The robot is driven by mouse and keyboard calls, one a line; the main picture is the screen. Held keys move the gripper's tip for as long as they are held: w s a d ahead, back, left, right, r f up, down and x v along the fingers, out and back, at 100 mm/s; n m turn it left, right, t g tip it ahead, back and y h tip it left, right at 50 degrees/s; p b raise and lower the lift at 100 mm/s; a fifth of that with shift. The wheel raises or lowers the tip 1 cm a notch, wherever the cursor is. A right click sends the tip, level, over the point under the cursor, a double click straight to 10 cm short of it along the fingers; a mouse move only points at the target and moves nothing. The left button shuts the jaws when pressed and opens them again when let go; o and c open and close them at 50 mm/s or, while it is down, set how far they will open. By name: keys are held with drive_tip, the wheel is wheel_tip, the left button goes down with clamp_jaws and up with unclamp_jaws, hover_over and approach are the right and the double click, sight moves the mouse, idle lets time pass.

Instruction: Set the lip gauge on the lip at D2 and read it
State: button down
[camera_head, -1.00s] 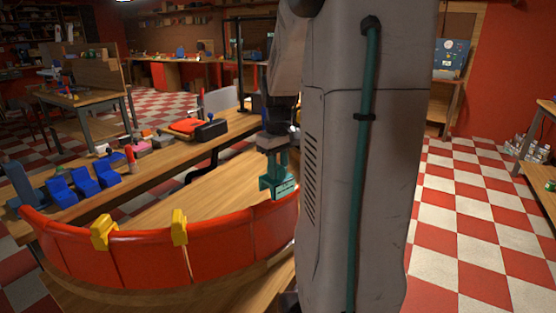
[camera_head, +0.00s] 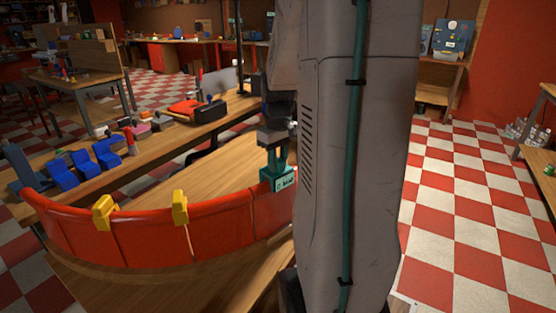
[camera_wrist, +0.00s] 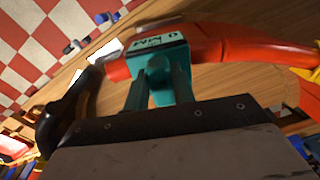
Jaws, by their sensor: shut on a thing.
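The teal lip gauge (camera_head: 279,180) is at the right part of the red curved lip (camera_head: 225,223). Its lower edge overlaps the lip's top edge in the head view. My gripper (camera_head: 273,150) is shut on the gauge's upper part; my arm hides the lip farther right. In the wrist view, the gauge (camera_wrist: 152,42) lies across the red lip (camera_wrist: 225,45) between my gripper's fingers (camera_wrist: 158,85). Its pale display faces up and seems to read 0 MM, upside down. Whether the gauge is fully seated I cannot tell. No D2 mark is legible.
Two yellow clips (camera_head: 104,212) (camera_head: 180,207) sit on the lip left of the gauge. Several blue blocks (camera_head: 83,164) and a red-and-black device (camera_head: 197,109) are on the bench behind. The wooden surface inside the lip is clear beside the gauge.

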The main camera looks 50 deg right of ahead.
drive_tip(key=shift+f, duration=0.25)
idle(0.3)
drive_tip(key=c, duration=1.1)
unclamp_jaws()
wheel_tip(320, 180, up, 8)
drive_tip(key=shift+f, duration=0.1)
